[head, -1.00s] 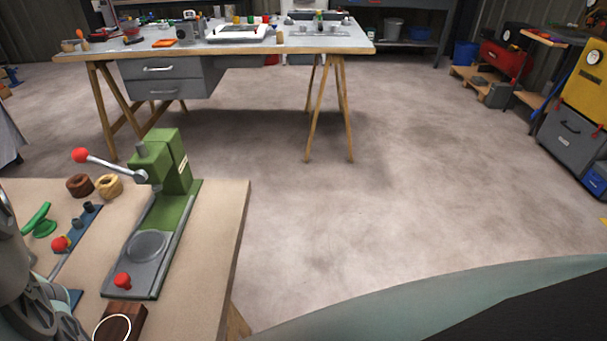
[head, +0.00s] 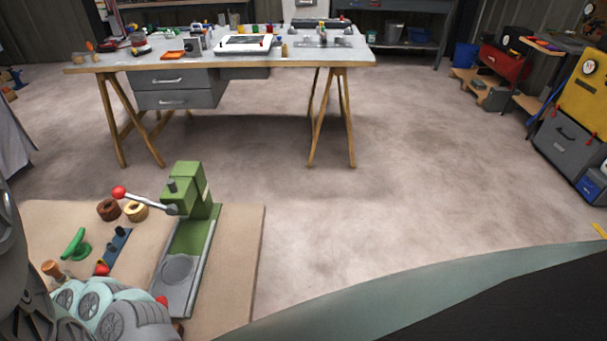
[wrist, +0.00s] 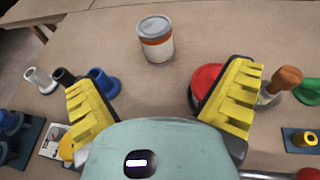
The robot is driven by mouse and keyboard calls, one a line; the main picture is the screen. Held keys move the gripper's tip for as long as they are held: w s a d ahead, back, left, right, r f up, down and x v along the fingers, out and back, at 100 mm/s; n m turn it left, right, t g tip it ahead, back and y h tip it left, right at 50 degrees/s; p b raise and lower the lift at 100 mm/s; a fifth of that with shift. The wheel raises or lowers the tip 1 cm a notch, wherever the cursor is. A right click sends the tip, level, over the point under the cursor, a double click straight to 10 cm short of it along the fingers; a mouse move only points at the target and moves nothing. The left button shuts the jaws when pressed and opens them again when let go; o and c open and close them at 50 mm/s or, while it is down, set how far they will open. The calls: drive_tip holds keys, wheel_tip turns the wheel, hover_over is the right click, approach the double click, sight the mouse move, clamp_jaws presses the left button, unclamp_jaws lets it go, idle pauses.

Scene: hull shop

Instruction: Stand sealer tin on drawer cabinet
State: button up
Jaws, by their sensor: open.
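A tin (wrist: 156,40) with a grey lid and an orange and white label, likely the sealer tin, stands upright on a tan worktop in the wrist view. My gripper (wrist: 162,78) is open and empty, its yellow-padded fingers wide apart. The tin is ahead of the fingertips, roughly centred between them and apart from both. I cannot make out the tin in the head view. A grey two-drawer unit (head: 178,87) is under the far bench in the head view. Whether this is the drawer cabinet I cannot tell.
A green press (head: 190,235) stands on the near worktop (head: 240,285). Close to my fingers are a blue piece (wrist: 104,82) and a red round piece (wrist: 206,80). The far bench (head: 345,58) is cluttered. Open floor (head: 400,190) lies between; a grey case (head: 568,140) is at right.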

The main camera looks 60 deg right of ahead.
drive_tip(key=x, duration=0.8)
drive_tip(key=shift+w+a, duration=0.1)
drive_tip(key=shift+a, duration=0.25)
drive_tip(key=shift+s+a+b+x, duration=0.1)
drive_tip(key=shift+a+b+x, duration=0.1)
drive_tip(key=shift+x, duration=1.35)
drive_tip(key=shift+s+a+b+x, duration=0.1)
drive_tip(key=shift+a+b+x, duration=0.1)
drive_tip(key=shift+x, duration=1.3)
drive_tip(key=shift+d+r, duration=0.1)
drive_tip(key=shift+r, duration=0.1)
drive_tip(key=c, duration=1.4)
drive_tip(key=shift+r, duration=0.1)
